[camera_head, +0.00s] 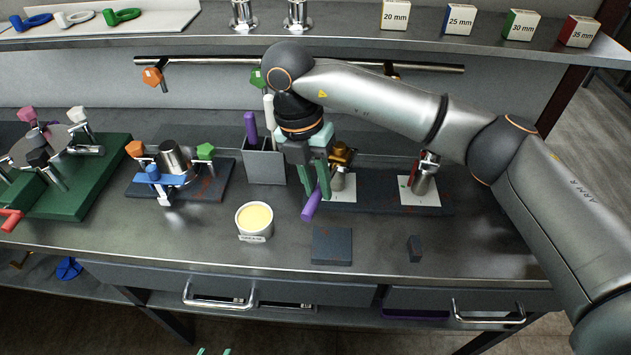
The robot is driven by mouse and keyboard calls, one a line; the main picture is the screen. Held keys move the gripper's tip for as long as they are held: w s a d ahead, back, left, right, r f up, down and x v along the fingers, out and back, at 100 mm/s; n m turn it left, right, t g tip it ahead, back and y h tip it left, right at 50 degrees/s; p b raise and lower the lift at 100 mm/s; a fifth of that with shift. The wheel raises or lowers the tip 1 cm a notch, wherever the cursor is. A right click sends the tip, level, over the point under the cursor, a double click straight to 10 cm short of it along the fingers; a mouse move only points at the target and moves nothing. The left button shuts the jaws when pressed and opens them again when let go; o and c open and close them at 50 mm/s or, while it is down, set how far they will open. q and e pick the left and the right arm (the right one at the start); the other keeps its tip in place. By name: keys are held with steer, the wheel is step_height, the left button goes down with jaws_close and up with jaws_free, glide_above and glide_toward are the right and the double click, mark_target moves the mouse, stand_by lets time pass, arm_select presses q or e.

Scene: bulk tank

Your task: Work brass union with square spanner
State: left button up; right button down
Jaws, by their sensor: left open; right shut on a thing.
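The brass union (341,151) sits on top of a steel fitting on a white pad at the back right of the bench, partly hidden by my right gripper. My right gripper (318,188) points down just left of it and is shut on a purple-handled tool (312,205). The handle tilts down toward the front. The tool's head is hidden, so I cannot tell whether it is square or touches the union. My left gripper (214,351) shows only its two fingertips at the bottom edge, apart and empty, in front of the bench.
A grey holder (264,167) with purple and white handles stands left of my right gripper. A cream tub (254,221), a dark pad (331,246) and a small dark block (415,249) lie toward the front. A second steel fitting (424,180) stands right. A rail (200,61) and shelf (340,28) run behind.

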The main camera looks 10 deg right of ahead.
steer(key=shift+r, duration=0.1)
steer(key=shift+r+p, duration=2.3)
steer(key=shift+r, duration=1.2)
